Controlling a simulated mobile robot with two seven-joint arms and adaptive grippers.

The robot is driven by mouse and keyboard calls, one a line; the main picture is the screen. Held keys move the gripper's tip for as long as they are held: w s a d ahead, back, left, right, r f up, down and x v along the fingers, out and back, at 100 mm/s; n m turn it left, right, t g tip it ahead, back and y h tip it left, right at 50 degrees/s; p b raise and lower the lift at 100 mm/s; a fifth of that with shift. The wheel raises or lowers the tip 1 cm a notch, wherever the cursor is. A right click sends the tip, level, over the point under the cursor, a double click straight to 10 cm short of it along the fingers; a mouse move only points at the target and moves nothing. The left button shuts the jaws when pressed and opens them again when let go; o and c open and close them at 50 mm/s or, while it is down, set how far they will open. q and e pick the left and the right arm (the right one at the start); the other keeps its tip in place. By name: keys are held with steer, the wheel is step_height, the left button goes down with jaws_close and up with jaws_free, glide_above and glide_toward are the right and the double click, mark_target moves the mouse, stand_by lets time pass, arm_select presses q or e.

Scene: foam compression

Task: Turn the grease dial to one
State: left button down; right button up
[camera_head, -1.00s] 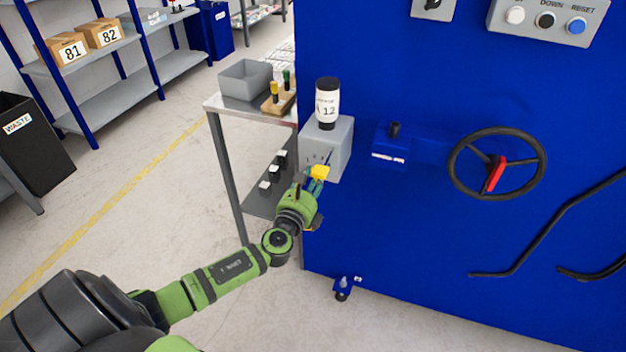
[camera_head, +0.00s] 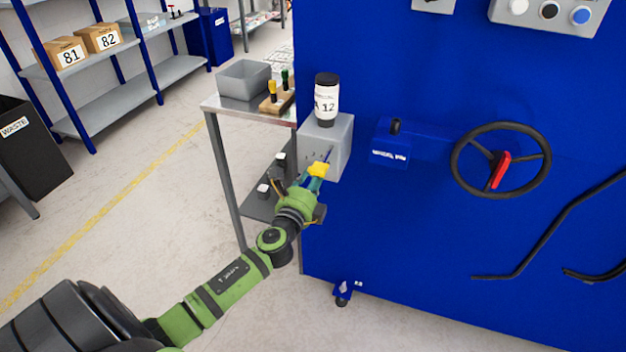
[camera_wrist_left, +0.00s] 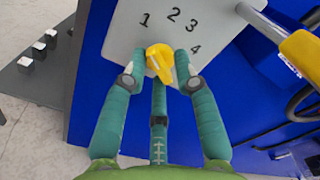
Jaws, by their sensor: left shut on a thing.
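The grease dial is a yellow knob (camera_wrist_left: 160,60) on a light grey panel (camera_wrist_left: 125,35) with the numbers 1, 2, 3 and 4 around its upper side. Number 1 (camera_wrist_left: 145,20) is at the upper left of the knob, and 4 is at the right. My left gripper (camera_wrist_left: 160,72) is shut on the knob, one teal finger on each side. I cannot tell for sure which number the knob points to. In the head view the yellow knob (camera_head: 318,169) is on the front of the grey box (camera_head: 338,150), at my left gripper's (camera_head: 315,178) tip. My right gripper is not in view.
A black-capped bottle (camera_head: 326,100) stands on the grey box. A blue machine panel with a black handwheel (camera_head: 455,165) is to the right. A metal cart (camera_head: 215,104) with a grey bin (camera_head: 243,80) stands to the left. Open floor lies further left.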

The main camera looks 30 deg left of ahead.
arm_select(q)
steer(key=shift+a+f+n, duration=0.1)
steer(key=shift+f+n, duration=0.05)
steer(key=shift+n, duration=0.15)
steer(key=c, duration=1.2)
jaws_free()
steer(key=shift+s, duration=0.1)
steer(key=v, duration=1.1)
steer(key=shift+s, duration=0.4)
